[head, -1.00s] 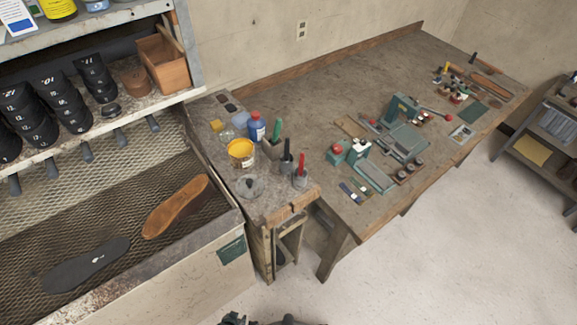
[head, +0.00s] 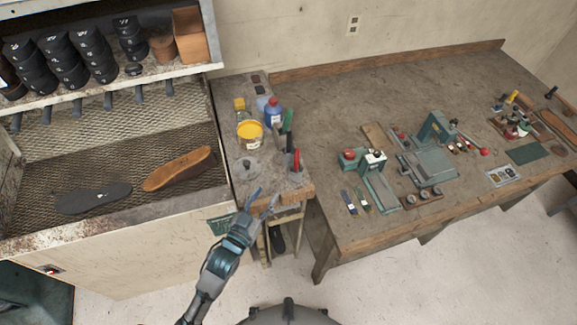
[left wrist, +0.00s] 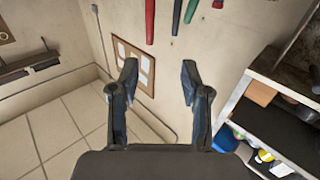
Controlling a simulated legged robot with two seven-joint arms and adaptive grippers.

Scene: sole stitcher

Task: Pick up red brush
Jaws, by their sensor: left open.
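The red brush (head: 296,160) stands handle up in a dark holder near the front edge of the small side bench (head: 249,195). A green-handled brush (head: 287,121) and a dark-handled one stand close behind it. My left gripper (head: 263,199) is open and empty, in front of and left of the red brush, apart from it. In the left wrist view, my open fingers (left wrist: 160,76) frame empty space, and the red handle (left wrist: 150,20) shows at the top edge beside a black and a green handle. The lower part of the red brush is hidden. My right gripper is not in view.
A yellow can (head: 250,133), a blue bottle (head: 273,110) and a grey lid (head: 247,168) crowd the side bench. Soles lie on the mesh tray at left. The long workbench (head: 335,100) at right carries tools. Floor in front is clear.

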